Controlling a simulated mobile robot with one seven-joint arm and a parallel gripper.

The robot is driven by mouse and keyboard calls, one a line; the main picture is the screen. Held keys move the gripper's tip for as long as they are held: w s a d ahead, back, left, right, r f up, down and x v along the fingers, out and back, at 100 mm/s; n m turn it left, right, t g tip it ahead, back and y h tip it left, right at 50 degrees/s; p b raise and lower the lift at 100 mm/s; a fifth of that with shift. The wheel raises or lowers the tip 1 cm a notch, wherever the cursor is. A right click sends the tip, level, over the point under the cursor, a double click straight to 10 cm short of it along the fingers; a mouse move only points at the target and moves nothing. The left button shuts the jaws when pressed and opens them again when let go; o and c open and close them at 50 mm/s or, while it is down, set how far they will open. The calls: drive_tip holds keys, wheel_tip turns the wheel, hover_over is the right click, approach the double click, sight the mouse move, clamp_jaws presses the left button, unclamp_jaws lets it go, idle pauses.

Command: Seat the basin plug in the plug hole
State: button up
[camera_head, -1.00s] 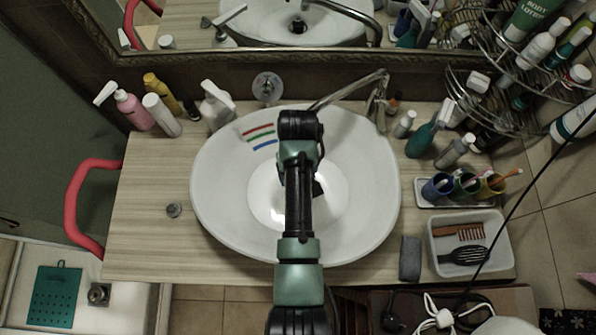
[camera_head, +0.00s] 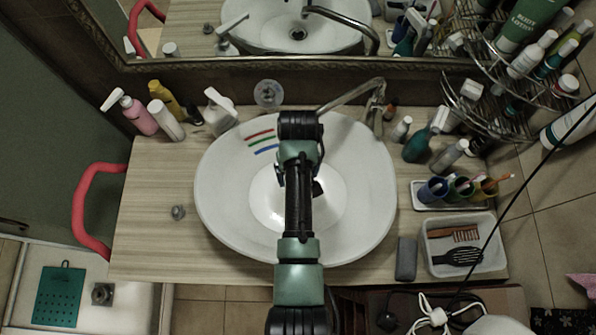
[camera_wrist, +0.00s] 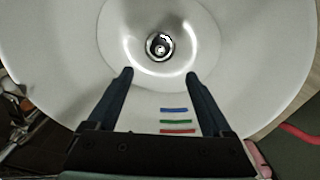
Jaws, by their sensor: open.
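The basin plug appears to be the small round grey metal piece (camera_head: 178,212) on the wooden counter, left of the white basin (camera_head: 222,220). The plug hole (camera_wrist: 160,46) is a dark hole with a bright metal ring at the basin's bottom in the wrist view; in the head view my arm hides it. My gripper (camera_wrist: 158,76) is open and empty over the basin, its two dark fingers apart and pointing toward the plug hole. The plug does not show in the wrist view.
A faucet (camera_head: 350,95) reaches over the basin's back right. Bottles (camera_head: 140,117) stand at the back left. Cups (camera_head: 462,187) and a white tray (camera_head: 430,262) with a comb and brush are at the right. The counter (camera_head: 150,245) around the plug is clear.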

wheel_tip(320, 180, up, 4)
drive_tip(key=p, duration=0.3)
idle(0.3)
drive_tip(key=w+r+m+t+b, duration=0.1)
drive_tip(key=w+r+t+b, duration=0.7)
drive_tip(key=w+r, duration=0.75)
wheel_tip(320, 180, up, 12)
drive_tip(key=w+t+b, duration=0.2)
drive_tip(key=w+t, duration=0.1)
drive_tip(key=t, duration=0.3)
drive_tip(key=s+r+m+t+b, duration=0.1)
drive_tip(key=s+r+t+b, duration=0.2)
drive_tip(key=r, duration=0.6)
drive_tip(key=s+r+m+t+b, duration=0.1)
drive_tip(key=s+r+t, duration=0.3)
drive_tip(key=r, duration=0.5)
drive_tip(key=s+r+t+b, duration=0.3)
drive_tip(key=s+r+t, duration=0.3)
drive_tip(key=s+r, duration=0.5)
drive_tip(key=shift+s, duration=1)
